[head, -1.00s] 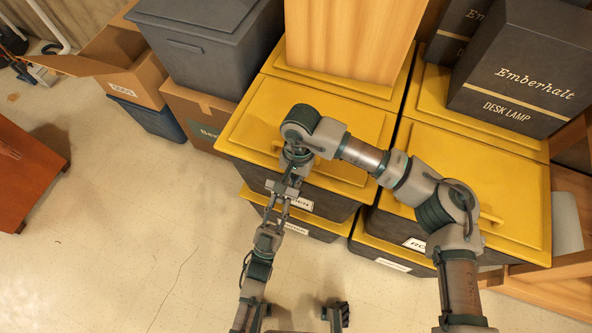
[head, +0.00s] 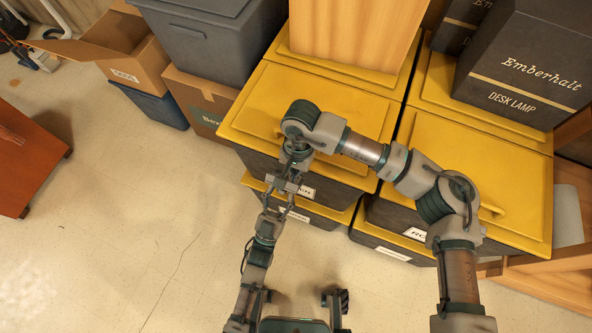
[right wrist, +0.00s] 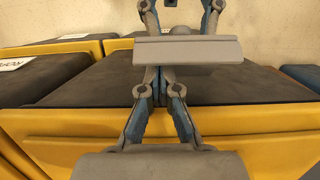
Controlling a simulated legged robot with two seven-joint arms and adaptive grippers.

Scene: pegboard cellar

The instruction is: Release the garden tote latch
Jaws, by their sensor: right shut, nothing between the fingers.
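The garden tote has a yellow lid (head: 265,100) and a dark body with a white label (head: 305,192), of which only the last letters show. I cannot make out its latch; my right arm covers part of the lid and front. My right gripper (head: 289,188) points down in front of the tote and is shut with nothing in it. In the right wrist view its fingers (right wrist: 160,88) come together over the dark tote side. My left gripper (head: 278,205) reaches up from below, close to the right one. I cannot tell whether they touch, or whether the left is open.
Another yellow-lidded tote (head: 480,165) stands to the right, with more totes beneath. A wooden box (head: 350,30) and a dark desk lamp box (head: 525,70) stand behind, on lids. Cardboard boxes (head: 205,105) and a grey bin (head: 210,45) are left.

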